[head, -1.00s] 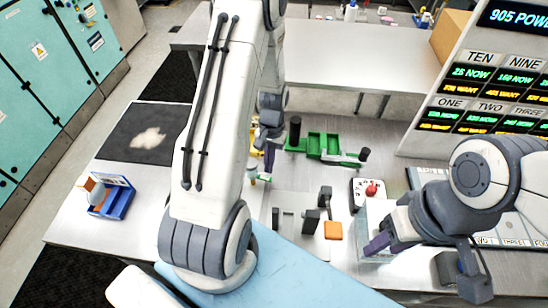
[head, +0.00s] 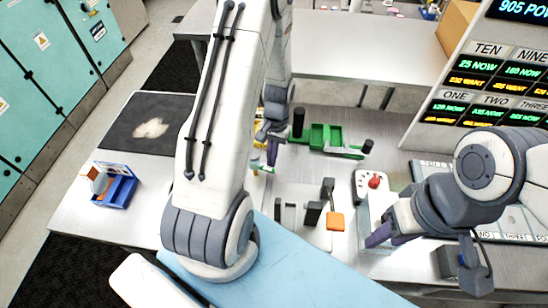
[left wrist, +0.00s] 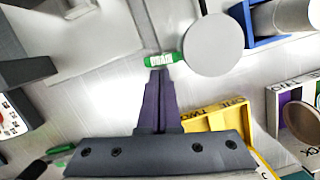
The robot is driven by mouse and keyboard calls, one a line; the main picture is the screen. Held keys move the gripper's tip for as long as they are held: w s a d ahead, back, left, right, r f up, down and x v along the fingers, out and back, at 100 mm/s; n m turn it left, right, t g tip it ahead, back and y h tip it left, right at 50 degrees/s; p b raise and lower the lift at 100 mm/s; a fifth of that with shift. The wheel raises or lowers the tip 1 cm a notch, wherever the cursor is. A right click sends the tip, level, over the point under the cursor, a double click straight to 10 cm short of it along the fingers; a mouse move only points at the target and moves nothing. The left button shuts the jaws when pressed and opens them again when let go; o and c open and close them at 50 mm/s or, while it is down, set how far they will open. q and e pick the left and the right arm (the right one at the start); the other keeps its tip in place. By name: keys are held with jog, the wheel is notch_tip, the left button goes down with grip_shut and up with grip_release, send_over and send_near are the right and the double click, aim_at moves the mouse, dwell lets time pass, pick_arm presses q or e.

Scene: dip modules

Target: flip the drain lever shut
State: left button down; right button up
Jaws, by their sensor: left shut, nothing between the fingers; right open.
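The drain lever (left wrist: 165,60) shows in the left wrist view as a green piece with white lettering that appears to read DRAIN. A grey round disc (left wrist: 213,45) is just right of it. My left gripper (left wrist: 157,75) is shut and empty, its purple fingertips close to the lever's near edge; I cannot tell whether they touch. In the head view my left gripper (head: 271,152) is at the back middle of the table, partly behind my own arm. A small green part, likely the lever (head: 262,168), shows below it. My right gripper (head: 378,236) is open and empty at the right.
A green tray (head: 322,136) stands behind the left gripper. A black lever with an orange block (head: 335,221) and a red button box (head: 374,182) stand to its front right. A blue bin (head: 120,190) is far left. A yellow box (left wrist: 220,120) is close to the fingers.

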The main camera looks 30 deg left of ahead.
aim_at(273, 171)
pick_arm(q)
jog(key=shift+s+d+m, duration=0.2)
jog(key=shift+d+m, duration=0.1)
jog(key=shift+m, duration=0.4)
pick_arm(e)
jog(key=shift+s, duration=0.1)
pick_arm(q)
jog(key=shift+s+d+m, duration=0.1)
jog(key=shift+d+m, duration=0.1)
jog(key=shift+m, duration=0.3)
jog(key=m, duration=0.1)
jog(key=s+m+y, duration=0.1)
jog(key=d+m, duration=0.1)
jog(key=m, duration=0.1)
jog(key=shift+s+b, duration=0.3)
jog(key=shift+s+d+m+t+y, duration=0.15)
jog(key=shift+s+m+y, duration=0.2)
jog(key=shift+m, duration=0.5)
jog(key=shift+s+m+t+y, duration=0.15)
jog(key=shift+s+m, duration=0.25)
jog(key=shift+m, duration=0.45)
jog(key=shift+s, duration=0.25)
pick_arm(e)
jog(key=shift+s+f, duration=0.5)
jog(key=shift+s, duration=0.35)
pick_arm(q)
jog(key=shift+w+a, duration=0.5)
jog(key=shift+a, duration=0.2)
pick_arm(e)
jog(key=shift+r, duration=0.25)
